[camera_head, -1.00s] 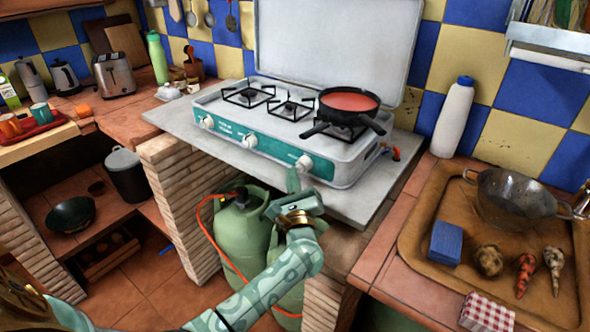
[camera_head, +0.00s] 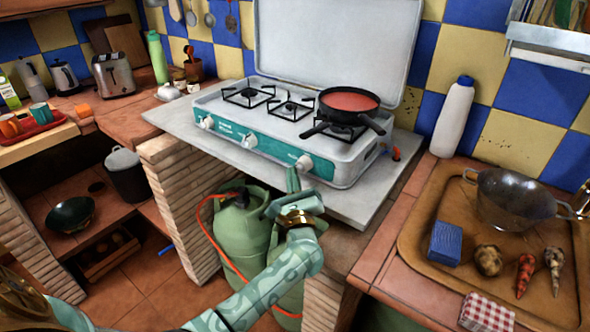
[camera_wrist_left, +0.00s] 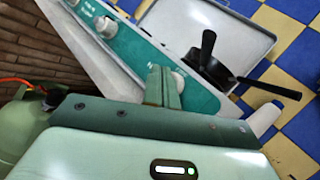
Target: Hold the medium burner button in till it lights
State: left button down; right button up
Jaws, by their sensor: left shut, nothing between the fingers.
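The camping stove (camera_head: 343,165) stands on a grey slab with its lid raised. Its teal front panel carries three white knobs: left (camera_head: 206,122), middle (camera_head: 249,140) and right (camera_head: 304,162). No label that I can read marks one as the medium burner's. My left gripper (camera_head: 293,180) is shut and empty, its fingers pointing up just below and left of the right knob. In the left wrist view the shut fingers (camera_wrist_left: 163,76) overlap the edge of that knob (camera_wrist_left: 179,79); I cannot tell whether they touch it. No flame shows. My right gripper is not in view.
Green gas bottles (camera_head: 240,232) with an orange hose stand below the slab. A wooden tray (camera_head: 420,225) with a colander and vegetables lies at right.

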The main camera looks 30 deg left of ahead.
pick_arm(q)
jog(key=shift+s+d+f, duration=0.1)
jog(key=shift+s+f, duration=0.1)
jog(key=shift+f, duration=0.45)
jog(key=shift+s+f, duration=0.1)
jog(key=shift+f, duration=0.05)
jog(key=s, duration=0.1)
jog(key=s+p, duration=0.1)
jog(key=s, duration=0.2)
jog(key=shift+s+a+p, duration=0.15)
jog(key=shift+a+p, duration=0.1)
jog(key=shift+p, duration=0.1)
